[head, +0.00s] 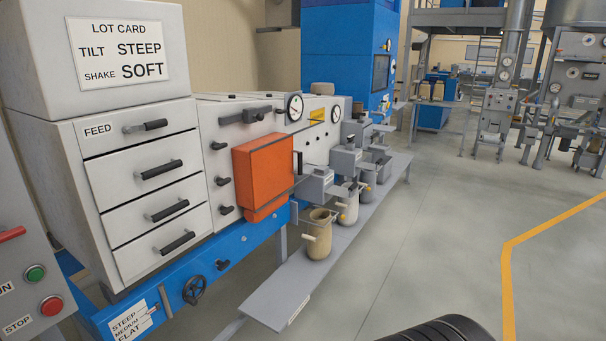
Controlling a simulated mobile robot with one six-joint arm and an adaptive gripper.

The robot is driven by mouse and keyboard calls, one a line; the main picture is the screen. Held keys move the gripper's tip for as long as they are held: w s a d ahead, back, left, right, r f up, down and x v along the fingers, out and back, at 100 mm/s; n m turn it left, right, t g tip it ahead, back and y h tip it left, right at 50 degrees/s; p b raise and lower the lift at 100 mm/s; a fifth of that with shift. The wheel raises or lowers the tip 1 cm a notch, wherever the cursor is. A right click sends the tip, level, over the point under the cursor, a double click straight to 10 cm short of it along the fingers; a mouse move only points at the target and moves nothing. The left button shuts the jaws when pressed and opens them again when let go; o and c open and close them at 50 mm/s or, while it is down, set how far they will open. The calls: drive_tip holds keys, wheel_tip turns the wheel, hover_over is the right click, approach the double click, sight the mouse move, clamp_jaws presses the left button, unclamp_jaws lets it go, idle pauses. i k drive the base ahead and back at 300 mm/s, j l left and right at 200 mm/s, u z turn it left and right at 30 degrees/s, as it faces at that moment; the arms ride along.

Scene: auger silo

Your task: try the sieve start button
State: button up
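The green button (36,273) sits on a grey control panel (18,250) at the left edge of the head view. A label beside it is cut off by the picture's edge and ends in "UN". A red button (51,305) sits just below it, with a STOP label (18,324) to its left. No lit lamp shows on this part of the panel. The sieve machine (250,155) stands to the right, with FEED drawers on its left end and an orange box (266,170) on its front. My gripper is not in view.
A lot card (120,50) reads tilt steep, shake soft. A steep, medium, flat scale (130,318) and a black handwheel (194,290) are on the blue frame. A low grey shelf (275,295) with jugs juts out. Grey floor is open at right.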

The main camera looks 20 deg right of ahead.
sight(36, 274)
drive_tip(key=u, duration=1.3)
